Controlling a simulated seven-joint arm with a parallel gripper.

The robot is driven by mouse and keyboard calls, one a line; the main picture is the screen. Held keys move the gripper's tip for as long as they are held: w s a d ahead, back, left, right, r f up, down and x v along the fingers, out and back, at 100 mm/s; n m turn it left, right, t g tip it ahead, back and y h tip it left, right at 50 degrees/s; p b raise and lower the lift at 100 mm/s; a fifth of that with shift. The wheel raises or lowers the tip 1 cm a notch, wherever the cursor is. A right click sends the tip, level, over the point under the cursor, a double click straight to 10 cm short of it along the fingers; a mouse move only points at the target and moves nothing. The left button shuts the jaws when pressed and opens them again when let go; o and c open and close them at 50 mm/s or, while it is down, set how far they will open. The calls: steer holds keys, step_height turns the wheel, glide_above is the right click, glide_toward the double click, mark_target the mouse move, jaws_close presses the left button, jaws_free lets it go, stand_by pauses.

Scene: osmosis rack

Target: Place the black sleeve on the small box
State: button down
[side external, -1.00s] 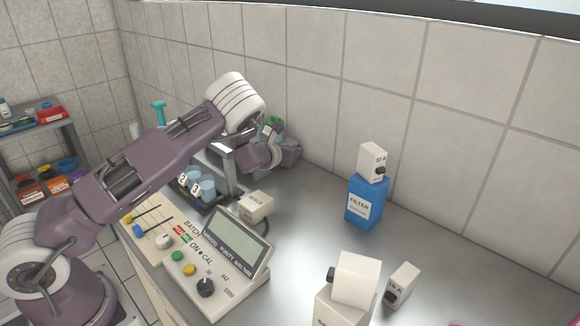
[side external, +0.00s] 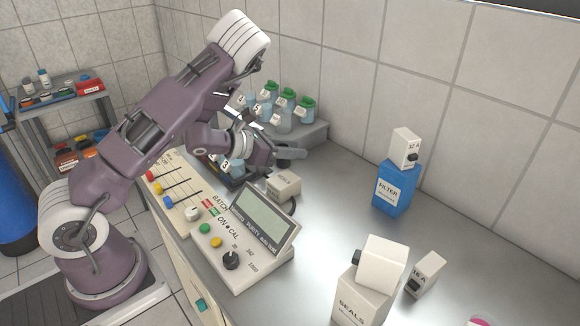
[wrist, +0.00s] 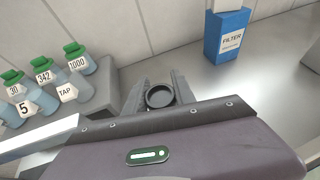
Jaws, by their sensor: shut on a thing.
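The black sleeve (wrist: 160,96) is a dark round ring, held between the two fingers of my gripper (wrist: 158,92) in the wrist view. In the side view my gripper (side external: 290,153) holds it above the counter, behind the display panel; the sleeve (side external: 283,158) shows there only in part. A small cream box (side external: 284,185) stands on the counter just below and in front of the gripper, apart from it. Its label is too small to read. Other small white boxes are the one marked 32 A (side external: 405,147) and the one marked 16 A (side external: 426,273).
The 32 A box stands on a blue FILTER box (side external: 394,189). A white box (side external: 382,262) sits on the SEALS box (side external: 361,302). Green-capped bottles (side external: 285,115) stand on a grey step. A control panel (side external: 240,245) is in front. The counter's middle is clear.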

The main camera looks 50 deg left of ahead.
step_height(320, 180, down, 4)
steer(key=shift+f, duration=0.1)
steer(key=shift+f, duration=0.15)
steer(key=c, duration=1)
jaws_free()
steer(key=shift+c, duration=0.2)
